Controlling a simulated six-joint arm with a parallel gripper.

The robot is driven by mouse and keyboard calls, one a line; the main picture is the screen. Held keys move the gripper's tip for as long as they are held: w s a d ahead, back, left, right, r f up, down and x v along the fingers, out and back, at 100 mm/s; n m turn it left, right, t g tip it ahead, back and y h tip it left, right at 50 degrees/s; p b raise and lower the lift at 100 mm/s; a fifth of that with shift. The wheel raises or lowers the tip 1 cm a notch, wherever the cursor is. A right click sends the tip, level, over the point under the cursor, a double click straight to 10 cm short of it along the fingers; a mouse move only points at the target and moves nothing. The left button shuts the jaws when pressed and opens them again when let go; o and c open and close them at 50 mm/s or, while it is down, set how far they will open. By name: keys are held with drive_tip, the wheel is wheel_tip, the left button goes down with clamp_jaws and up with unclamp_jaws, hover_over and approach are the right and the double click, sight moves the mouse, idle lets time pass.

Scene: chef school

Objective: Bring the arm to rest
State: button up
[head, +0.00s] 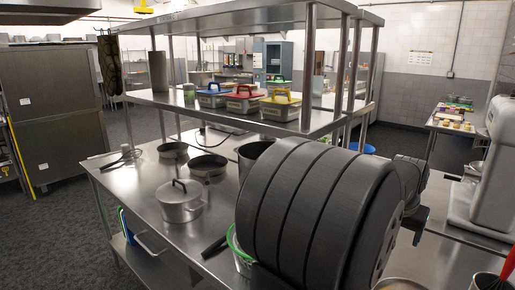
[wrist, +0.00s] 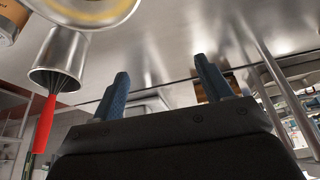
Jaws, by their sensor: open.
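My gripper (wrist: 160,68) shows in the wrist view with two blue fingers spread wide apart. It is open, and nothing is between the fingers. A bare steel counter (wrist: 175,35) shows beyond the fingertips, and I see no contact with it. In the head view my own thick dark arm link fills the front centre, and I cannot make out the fingers there.
A steel pot (head: 181,201) with a lid and dark pans stand on the left counter. A shelf (head: 210,100) holds lidded containers. A metal cup (wrist: 57,60) with a red-handled utensil (wrist: 44,125) stands near my gripper. A white mixer (head: 490,170) stands at right.

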drive_tip(key=w+a+r+n, duration=0.1)
drive_tip(key=w+a, duration=0.5)
drive_tip(key=w, duration=0.1)
drive_tip(key=shift+a+n+t, duration=0.3)
drive_tip(key=shift+a, duration=0.05)
drive_tip(key=shift+d+r, duration=0.1)
drive_tip(key=s+d+f+m, duration=0.1)
drive_tip(key=s+d, duration=0.5)
drive_tip(key=s, duration=0.2)
drive_tip(key=s+d+f+m+g, duration=0.1)
drive_tip(key=s+d+m, duration=0.1)
drive_tip(key=s+d, duration=0.5)
drive_tip(key=shift+s+f+m+h, duration=0.3)
drive_tip(key=shift+s+f, duration=0.05)
drive_tip(key=shift+s, duration=0.8)
